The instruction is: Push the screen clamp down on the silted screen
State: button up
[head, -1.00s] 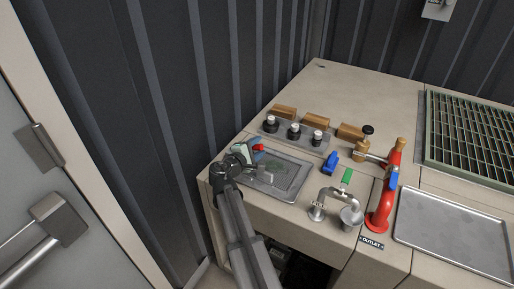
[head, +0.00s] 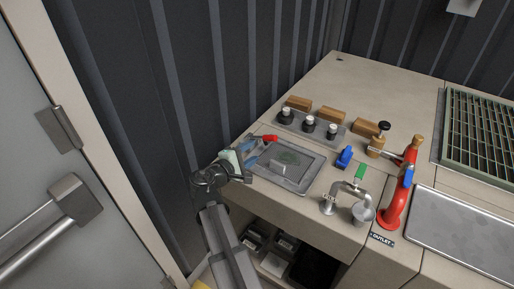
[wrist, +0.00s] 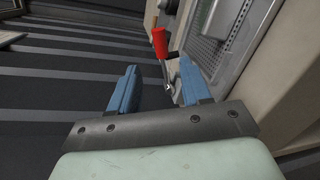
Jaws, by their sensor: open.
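The screen clamp (head: 270,138) shows a red handle at the back left edge of a grey recessed tray. In the wrist view the red handle (wrist: 160,42) stands out from the tray's rim, beyond and between my fingertips, with a metal part below it. The silted screen (head: 289,157) lies in the tray, with a darker greenish patch on it. Its perforated surface shows in the wrist view (wrist: 222,25). My gripper (head: 254,153) is open and empty at the tray's left edge, near the handle. Its two blue fingers (wrist: 158,70) point toward the handle without visible contact.
Several black knobs (head: 309,122) stand behind the tray, with wooden blocks (head: 329,114) beyond. A blue handle (head: 345,156), a tap (head: 345,194) and a red outlet pipe (head: 396,205) stand to the right. A corrugated wall (head: 185,80) is close on the left.

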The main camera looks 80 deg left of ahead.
jog(key=shift+s+d+r, duration=0.15)
jog(key=shift+s+d, duration=0.25)
jog(key=shift+s, duration=0.1)
jog(key=shift+c, duration=0.2)
